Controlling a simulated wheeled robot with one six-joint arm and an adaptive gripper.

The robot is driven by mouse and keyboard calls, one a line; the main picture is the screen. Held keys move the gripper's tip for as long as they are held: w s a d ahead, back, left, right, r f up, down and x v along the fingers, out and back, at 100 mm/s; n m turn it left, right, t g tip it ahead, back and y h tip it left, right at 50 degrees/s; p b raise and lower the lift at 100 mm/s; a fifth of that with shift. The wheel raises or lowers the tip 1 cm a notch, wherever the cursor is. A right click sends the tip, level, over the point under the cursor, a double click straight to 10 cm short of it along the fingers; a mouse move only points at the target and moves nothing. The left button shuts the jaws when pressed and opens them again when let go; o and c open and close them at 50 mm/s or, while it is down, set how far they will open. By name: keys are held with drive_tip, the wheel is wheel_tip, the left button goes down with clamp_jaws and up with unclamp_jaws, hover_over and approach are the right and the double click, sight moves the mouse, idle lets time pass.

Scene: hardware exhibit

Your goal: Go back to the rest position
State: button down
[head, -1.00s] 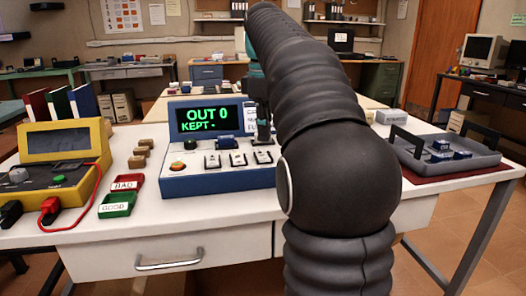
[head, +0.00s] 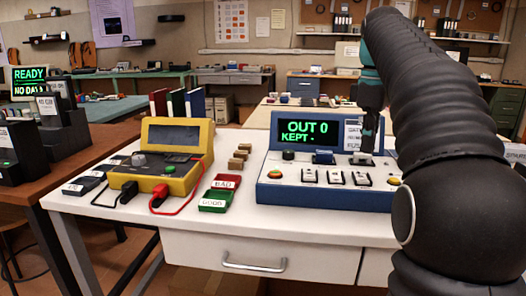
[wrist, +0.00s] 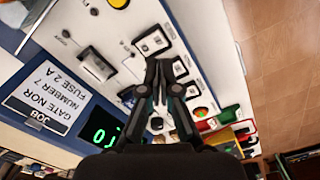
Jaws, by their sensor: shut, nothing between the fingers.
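My gripper (head: 367,152) hangs fingers down over the right part of the blue console (head: 325,194), near its white panel. In the wrist view the two fingers (wrist: 164,64) come together at their tips with nothing between them. I cannot tell whether the tips touch the panel. The console's screen (head: 308,131) reads "OUT 0" and "KEPT". My arm reaches in from the right of the head view and hides the console's right end. A small blue part (head: 323,157) sits on the panel, left of my gripper.
Left of the console stand a yellow meter (head: 165,172), a red BAD tray (head: 226,182), a green GOOD tray (head: 215,201) and several brown blocks (head: 239,158). A job card (wrist: 45,98) shows in the wrist view.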

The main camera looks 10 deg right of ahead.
drive_tip(key=s+a+f+m+t, duration=0.2)
drive_tip(key=s+a+f+m, duration=0.2)
drive_tip(key=s+a+f, duration=0.3)
drive_tip(key=s+a+f+m+t, duration=0.3)
drive_tip(key=s+a+f, duration=0.4)
drive_tip(key=s+f, duration=0.6)
wheel_tip(320, 180, down, 4)
drive_tip(key=shift+s+a+r+m+t, duration=0.2)
drive_tip(key=shift+s+m+t, duration=0.15)
drive_tip(key=shift+m, duration=0.45)
